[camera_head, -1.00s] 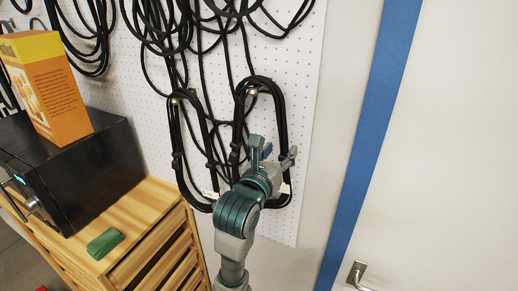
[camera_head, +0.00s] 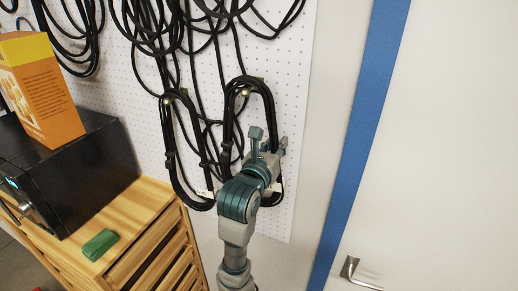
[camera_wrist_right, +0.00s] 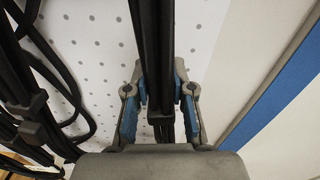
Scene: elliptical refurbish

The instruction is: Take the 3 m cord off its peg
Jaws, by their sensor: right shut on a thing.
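Two looped black cords hang side by side on pegs on a white pegboard in the head view. The right cord (camera_head: 228,128) hangs over its brass-coloured peg (camera_head: 245,92) in a long upright loop. My right gripper (camera_head: 269,143) is at the right-hand strand of this loop. In the right wrist view the gripper (camera_wrist_right: 160,98) is shut on the cord bundle (camera_wrist_right: 154,45), with blue pads on both sides. The left cord (camera_head: 167,135) hangs on its own peg (camera_head: 168,101). Small pale tags show low on the cords, but I cannot read their lengths. My left gripper is out of view.
More black cords (camera_head: 150,35) hang tangled above. A black box (camera_head: 75,165) with an orange carton (camera_head: 45,95) on it stands on a wooden drawer unit (camera_head: 150,205), beside a green block (camera_head: 99,244). A door with a handle (camera_head: 356,272) and blue frame (camera_head: 365,130) is right.

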